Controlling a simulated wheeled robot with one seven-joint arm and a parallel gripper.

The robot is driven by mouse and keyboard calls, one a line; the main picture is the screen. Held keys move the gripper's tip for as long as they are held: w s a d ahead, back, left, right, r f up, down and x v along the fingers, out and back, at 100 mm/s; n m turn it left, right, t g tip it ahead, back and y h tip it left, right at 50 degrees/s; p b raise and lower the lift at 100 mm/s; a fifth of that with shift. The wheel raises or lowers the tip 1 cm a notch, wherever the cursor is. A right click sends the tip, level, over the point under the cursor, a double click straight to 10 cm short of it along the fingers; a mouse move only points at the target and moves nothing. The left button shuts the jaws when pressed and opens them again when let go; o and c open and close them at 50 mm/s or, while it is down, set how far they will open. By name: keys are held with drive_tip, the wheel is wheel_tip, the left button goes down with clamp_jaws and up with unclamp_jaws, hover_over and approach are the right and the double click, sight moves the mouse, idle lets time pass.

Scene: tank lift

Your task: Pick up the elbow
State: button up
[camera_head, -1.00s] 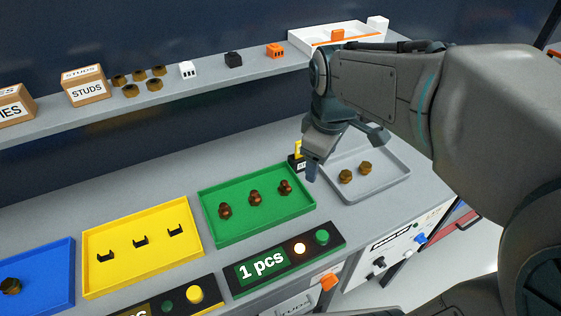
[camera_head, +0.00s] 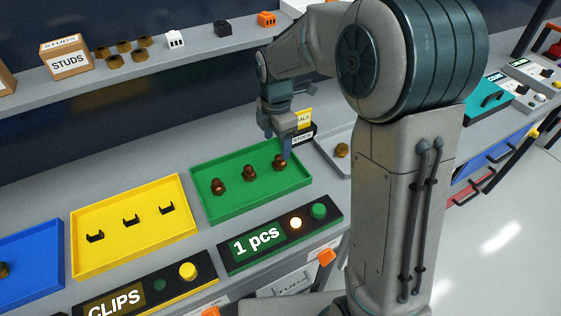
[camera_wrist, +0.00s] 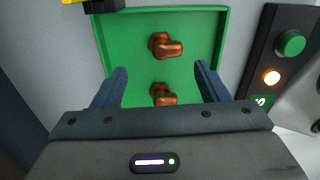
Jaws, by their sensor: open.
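Copper-brown elbows stand in a row in the green tray (camera_head: 228,209): a left one (camera_head: 218,186), a middle one (camera_head: 249,172) and a right one (camera_head: 279,162). My gripper (camera_head: 277,150) is above the right end of the tray, close to the right elbow. In the wrist view, my gripper (camera_wrist: 162,85) has its two fingers spread wide and nothing between the tips. One elbow (camera_wrist: 165,46) lies beyond the fingertips. Another elbow (camera_wrist: 163,95) shows between the fingers, its lower part hidden by the gripper body.
A yellow tray (camera_head: 130,262) of black clips stands to the left. A small sign (camera_head: 303,120) stands behind the gripper. A grey tray (camera_head: 322,152) is partly hidden by my arm.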

sight(280, 159)
drive_tip(key=shift+f, duration=0.8)
drive_tip(key=f, duration=0.2)
drive_tip(key=f+p, duration=0.1)
drive_tip(key=f, duration=0.1)
drive_tip(key=shift+s+d+f, duration=0.1)
drive_tip(key=shift+s+d, duration=0.25)
drive_tip(key=shift+d, duration=0.05)
drive_tip(key=shift+f, duration=0.55)
drive_tip(key=shift+w, duration=0.1)
drive_tip(key=c, duration=1.1)
